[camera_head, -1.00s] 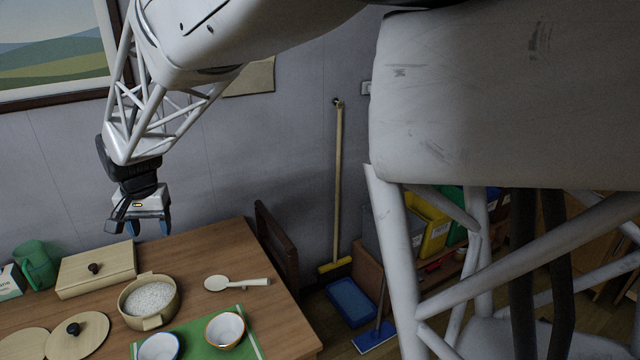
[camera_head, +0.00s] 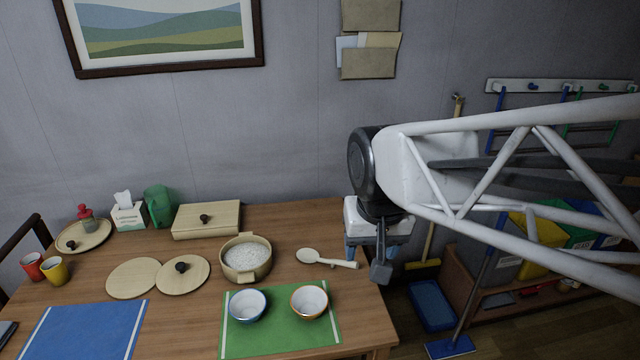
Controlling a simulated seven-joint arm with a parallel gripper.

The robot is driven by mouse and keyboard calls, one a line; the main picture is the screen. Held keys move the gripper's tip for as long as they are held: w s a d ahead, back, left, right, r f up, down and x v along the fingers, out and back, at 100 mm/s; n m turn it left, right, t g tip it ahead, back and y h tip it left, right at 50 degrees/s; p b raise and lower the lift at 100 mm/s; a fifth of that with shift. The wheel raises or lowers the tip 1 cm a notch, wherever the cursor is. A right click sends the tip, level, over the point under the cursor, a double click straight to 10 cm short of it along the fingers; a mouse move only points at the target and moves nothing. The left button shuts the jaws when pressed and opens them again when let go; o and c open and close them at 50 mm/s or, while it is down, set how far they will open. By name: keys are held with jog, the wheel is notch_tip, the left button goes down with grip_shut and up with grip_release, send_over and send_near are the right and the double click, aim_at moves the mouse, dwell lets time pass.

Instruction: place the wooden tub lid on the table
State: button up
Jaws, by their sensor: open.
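A round, pale wooden lid with a dark knob (camera_head: 183,275) lies on the wooden table (camera_head: 315,222), left of the wooden tub (camera_head: 232,273). The tub is open on top and filled with white grains. A flat round wooden board (camera_head: 128,278) lies against the lid's left side; I cannot tell whether their edges overlap. My gripper (camera_head: 369,253) is open and empty, pointing down near the table's right edge, right of the wooden spoon (camera_head: 310,256). It is well apart from the lid.
Two bowls (camera_head: 248,305) stand on a green mat (camera_head: 282,338) at the front. A wooden box with a knob (camera_head: 207,220), a green jug (camera_head: 160,206) and a tissue box (camera_head: 129,216) stand at the back. A blue mat (camera_head: 82,330) and cups (camera_head: 55,271) are left.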

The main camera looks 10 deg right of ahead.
jog(key=s+d+f, duration=0.2)
jog(key=s, duration=0.5)
jog(key=shift+s+d+n, duration=0.25)
jog(key=shift+s+n, duration=0.1)
jog(key=shift+n, duration=0.05)
